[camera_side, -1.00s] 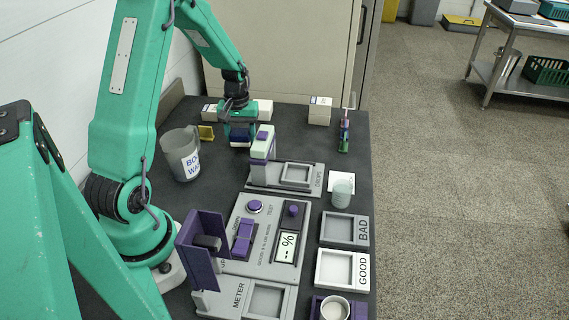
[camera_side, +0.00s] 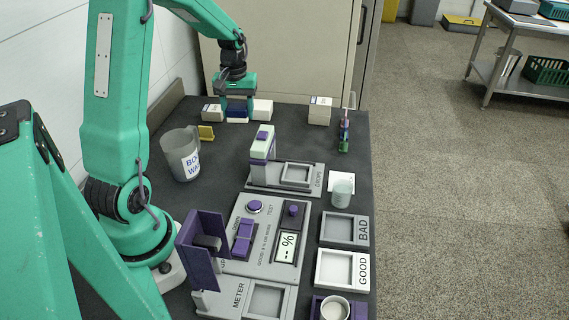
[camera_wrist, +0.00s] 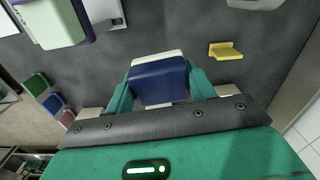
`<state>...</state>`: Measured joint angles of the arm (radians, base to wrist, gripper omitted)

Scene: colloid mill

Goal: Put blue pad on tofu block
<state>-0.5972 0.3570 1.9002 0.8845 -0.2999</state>
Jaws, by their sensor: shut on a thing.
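My gripper (camera_side: 238,108) points down at the back of the dark table, its fingers closed on the sides of the blue pad (camera_side: 237,110). In the wrist view the pad (camera_wrist: 159,81) sits between the fingers, its blue face towards the camera. A pale layer shows past its edges; I cannot tell if it belongs to the pad or is a separate block under it. Pale blocks stand at the left (camera_side: 212,112) and right (camera_side: 262,109) of the gripper, and another (camera_side: 320,110) stands farther right. I cannot tell which is the tofu block.
A labelled grey mug (camera_side: 181,155) and a yellow piece (camera_side: 206,132) stand nearer the front. A grey dropper station (camera_side: 284,178) with a pale green-topped post, a meter panel and BAD and GOOD trays (camera_side: 345,229) fill the front right. Small coloured blocks (camera_side: 344,130) stand at the right edge.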

